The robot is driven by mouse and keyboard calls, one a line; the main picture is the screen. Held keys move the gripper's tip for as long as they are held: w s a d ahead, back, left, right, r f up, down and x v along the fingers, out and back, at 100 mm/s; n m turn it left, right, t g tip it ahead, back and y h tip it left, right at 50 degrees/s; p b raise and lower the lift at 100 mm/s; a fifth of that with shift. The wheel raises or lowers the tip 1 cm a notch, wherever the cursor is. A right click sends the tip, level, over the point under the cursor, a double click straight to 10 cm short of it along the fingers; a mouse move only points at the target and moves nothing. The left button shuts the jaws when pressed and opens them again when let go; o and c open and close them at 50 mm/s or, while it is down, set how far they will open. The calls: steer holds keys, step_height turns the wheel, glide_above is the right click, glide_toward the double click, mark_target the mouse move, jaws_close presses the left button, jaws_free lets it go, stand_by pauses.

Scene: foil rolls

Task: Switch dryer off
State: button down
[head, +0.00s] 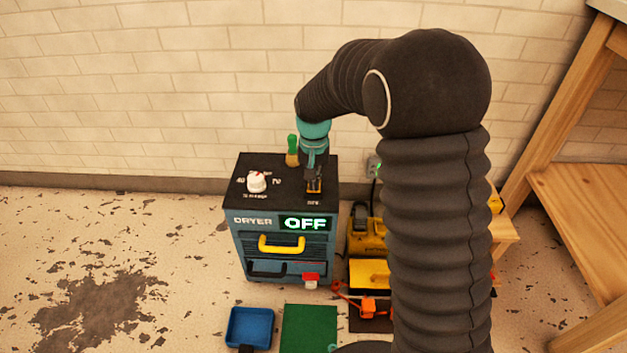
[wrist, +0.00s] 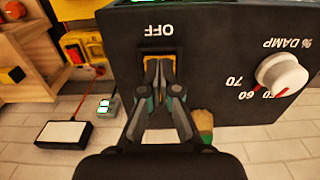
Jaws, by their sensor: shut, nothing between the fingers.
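The dryer (head: 252,222) is a dark box with teal sides, standing on the floor against the wall. Its front display (head: 305,224) reads OFF in lit letters. The switch (wrist: 158,58) sits on its black top panel, in an orange-yellow surround, beside an upside-down OFF label in the wrist view. My gripper (head: 314,184) is over the switch, fingers pointing down. In the wrist view its shut fingertips (wrist: 159,66) are at the switch and cover much of it. They hold nothing; I cannot tell whether they touch it.
A white knob (head: 257,181) with a number scale is on the same panel. A green-handled brush (head: 292,151) stands behind the dryer. A yellow machine (head: 368,236) is to the right. A blue tray (head: 249,327) and green mat (head: 309,328) lie in front.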

steer(key=shift+r+p, duration=2.45)
steer(key=shift+r, duration=1)
steer(key=shift+s+f+n, duration=0.2)
steer(key=shift+f+n, duration=0.1)
steer(key=shift+n, duration=0.1)
steer(key=s+d+r+t, duration=0.2)
steer(key=s+d+r, duration=0.3)
steer(key=s, duration=0.4)
steer(key=s+d+r+t, duration=0.1)
steer(key=s+d+r, duration=0.4)
steer(key=s, duration=0.4)
steer(key=s+d+r+t, duration=0.2)
steer(key=s+d+r, duration=0.3)
steer(key=s, duration=0.4)
steer(key=shift+s+d+r+t, duration=0.3)
steer(key=shift+s+d, duration=0.1)
steer(key=shift+d, duration=0.35)
